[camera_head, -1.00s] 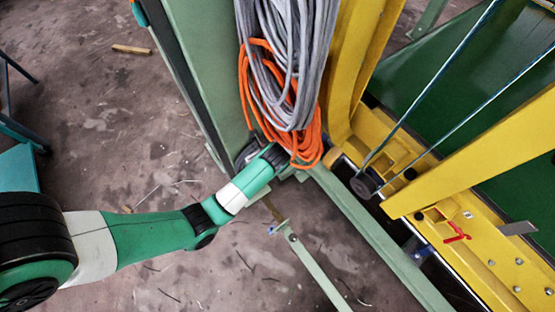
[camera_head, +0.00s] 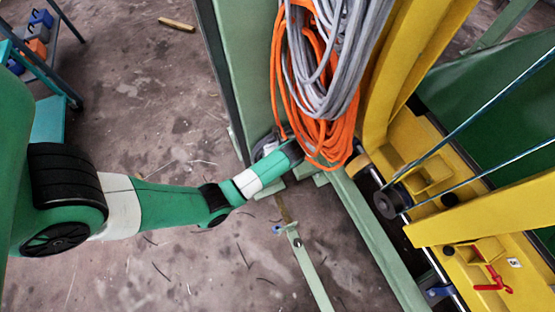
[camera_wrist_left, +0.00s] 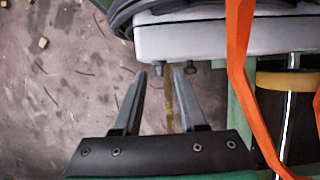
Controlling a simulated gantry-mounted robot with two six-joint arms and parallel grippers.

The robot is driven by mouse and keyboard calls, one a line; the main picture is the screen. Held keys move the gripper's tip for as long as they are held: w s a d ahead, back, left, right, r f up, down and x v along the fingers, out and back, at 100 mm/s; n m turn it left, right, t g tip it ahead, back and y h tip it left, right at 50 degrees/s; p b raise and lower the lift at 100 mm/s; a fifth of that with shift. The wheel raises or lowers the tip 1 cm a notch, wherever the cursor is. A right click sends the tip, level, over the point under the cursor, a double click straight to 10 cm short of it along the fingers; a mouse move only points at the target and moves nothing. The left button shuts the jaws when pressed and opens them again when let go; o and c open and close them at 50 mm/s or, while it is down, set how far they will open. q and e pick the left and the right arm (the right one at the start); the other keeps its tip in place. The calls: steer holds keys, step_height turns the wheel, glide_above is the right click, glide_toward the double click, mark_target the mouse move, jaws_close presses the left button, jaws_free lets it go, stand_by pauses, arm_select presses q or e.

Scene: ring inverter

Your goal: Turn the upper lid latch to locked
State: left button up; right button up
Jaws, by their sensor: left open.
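My left arm reaches from the left in the head view to beside the hanging cables, where its gripper is mostly hidden. In the left wrist view my left gripper (camera_wrist_left: 160,72) is open and its two grey fingers are apart with nothing held between them. A light grey housing (camera_wrist_left: 230,38) lies just beyond the fingertips, with small dark studs (camera_wrist_left: 190,68) on its lower edge. I cannot tell whether a stud is the upper lid latch, and no latch position can be read. My right gripper is not in view.
Orange cable (camera_head: 318,140) and grey cable (camera_head: 325,60) hang close to my left arm's end. An orange strand (camera_wrist_left: 238,60) crosses the wrist view right of the fingers. A green post (camera_head: 240,70), a yellow frame (camera_head: 470,215) and a red lever (camera_head: 492,280) stand nearby. Bare floor (camera_head: 120,100) lies left.

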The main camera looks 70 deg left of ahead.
arm_select(q)
steer(key=shift+c, duration=0.2)
jaws_close()
stand_by(0.3)
